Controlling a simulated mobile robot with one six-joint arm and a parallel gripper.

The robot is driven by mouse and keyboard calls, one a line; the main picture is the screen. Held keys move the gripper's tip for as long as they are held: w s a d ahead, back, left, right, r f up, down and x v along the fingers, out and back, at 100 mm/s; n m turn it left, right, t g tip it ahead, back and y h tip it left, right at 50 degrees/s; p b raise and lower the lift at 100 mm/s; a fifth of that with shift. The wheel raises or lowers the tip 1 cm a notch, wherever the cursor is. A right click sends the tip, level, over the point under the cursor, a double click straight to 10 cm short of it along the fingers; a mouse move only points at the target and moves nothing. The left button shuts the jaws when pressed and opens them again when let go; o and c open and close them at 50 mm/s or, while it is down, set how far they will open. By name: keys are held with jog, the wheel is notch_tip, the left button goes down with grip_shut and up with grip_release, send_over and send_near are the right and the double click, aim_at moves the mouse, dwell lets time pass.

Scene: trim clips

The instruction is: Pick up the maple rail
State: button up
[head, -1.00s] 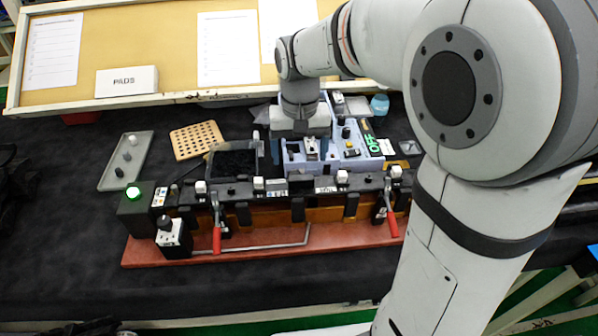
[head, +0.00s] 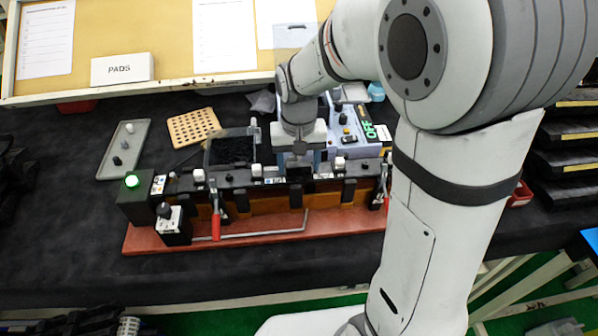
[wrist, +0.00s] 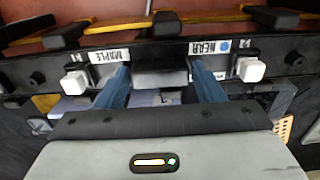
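An orange-brown wooden rail (head: 265,217) sits along the front of the black clamp fixture (head: 240,180), partly covered by black clamp fingers. Its edge also shows at the top of the wrist view (wrist: 118,27). I cannot tell for sure that it is the maple one. The fixture's black bar carries a MAPLE label (wrist: 109,56) and a NEAR label (wrist: 209,47), both upside down. My gripper (wrist: 161,70) is open, its two blue fingers on either side of a grey block (wrist: 160,78) at the bar. In the head view, my gripper (head: 301,160) is over the bar's right half.
Red-handled clamps (head: 216,225) stand at the fixture's front, above a red-brown base (head: 165,238). A box with a green lamp (head: 133,183) is at its left end. Behind are a grey tray (head: 124,148), a pegboard (head: 194,127) and a lilac device (head: 345,145).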

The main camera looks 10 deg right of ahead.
jog(key=c, duration=0.8)
jog(key=shift+c, duration=0.2)
